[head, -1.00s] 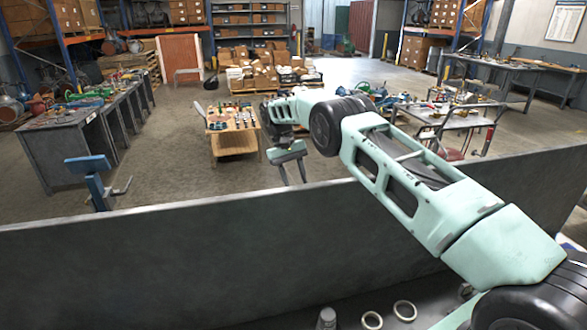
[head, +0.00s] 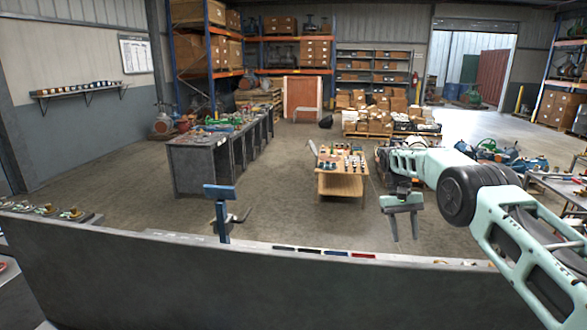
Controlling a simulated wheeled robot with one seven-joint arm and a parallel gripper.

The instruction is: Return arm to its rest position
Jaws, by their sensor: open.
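My arm comes in from the right edge of the head view, mint green with dark joints, and reaches forward over the low grey wall. My gripper (head: 403,226) hangs at its end with two dark fingers pointing down and apart. It is open, and nothing shows between the fingers. It hangs beyond the wall, to the right of the wooden cart.
The grey wall (head: 250,285) crosses the foreground. A wooden cart (head: 342,184) bears small items. A blue post (head: 221,215) stands behind the wall. Dark workbenches (head: 200,170) stand at left, stacked boxes (head: 375,105) at the back. Open floor (head: 270,215) lies between.

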